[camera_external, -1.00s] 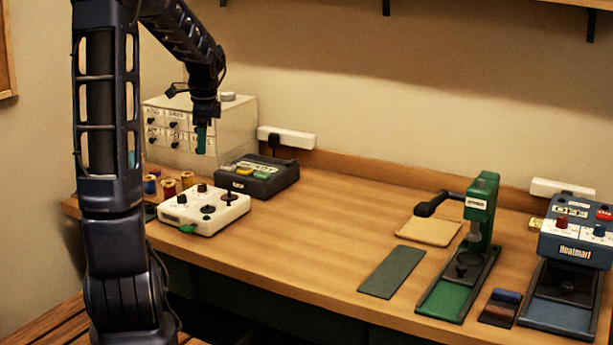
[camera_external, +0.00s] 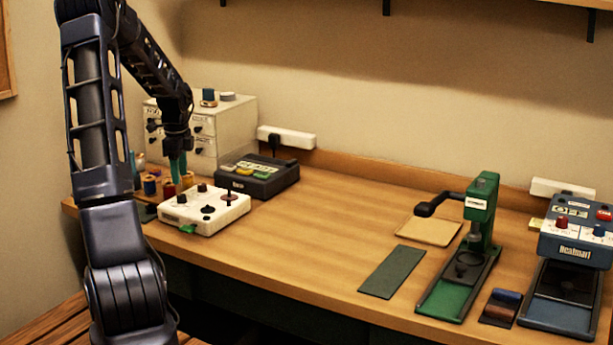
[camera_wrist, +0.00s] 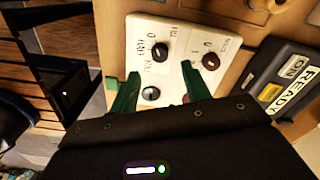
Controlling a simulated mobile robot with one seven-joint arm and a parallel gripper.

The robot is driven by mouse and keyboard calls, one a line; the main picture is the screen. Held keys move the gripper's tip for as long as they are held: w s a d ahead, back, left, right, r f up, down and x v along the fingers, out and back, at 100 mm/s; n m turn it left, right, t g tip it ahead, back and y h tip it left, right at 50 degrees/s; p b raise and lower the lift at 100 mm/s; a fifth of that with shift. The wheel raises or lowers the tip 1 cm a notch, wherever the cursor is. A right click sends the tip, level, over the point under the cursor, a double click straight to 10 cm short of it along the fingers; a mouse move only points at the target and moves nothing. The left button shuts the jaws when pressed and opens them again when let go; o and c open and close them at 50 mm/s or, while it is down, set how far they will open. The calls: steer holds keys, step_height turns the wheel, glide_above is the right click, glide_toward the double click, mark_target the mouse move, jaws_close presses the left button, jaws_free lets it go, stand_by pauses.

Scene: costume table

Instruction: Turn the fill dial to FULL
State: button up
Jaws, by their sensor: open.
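A white control box (camera_external: 205,213) with several knobs stands at the left of the bench. It also fills the upper middle of the wrist view (camera_wrist: 178,35). There, a black dial (camera_wrist: 160,52) has small blurred lettering around it, which seems to include HALF and FULL; I take it for the fill dial. A dark red knob (camera_wrist: 211,61) sits to its right and a silver and black knob (camera_wrist: 150,93) below it. My gripper (camera_external: 178,173) is above the box's back left side. In the wrist view its green fingers (camera_wrist: 160,88) are open and apart, with nothing held.
A dark device (camera_external: 257,178) with a READY label stands behind the box. Thread spools (camera_external: 168,187) stand to the left, near the drawer cabinet (camera_external: 228,125). A green press (camera_external: 480,220) and a blue device (camera_external: 575,245) are far right.

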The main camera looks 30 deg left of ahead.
mark_target(178, 196)
steer(key=shift+f, duration=3.1)
steer(key=shift+c, duration=0.5)
steer(key=c, duration=0.9)
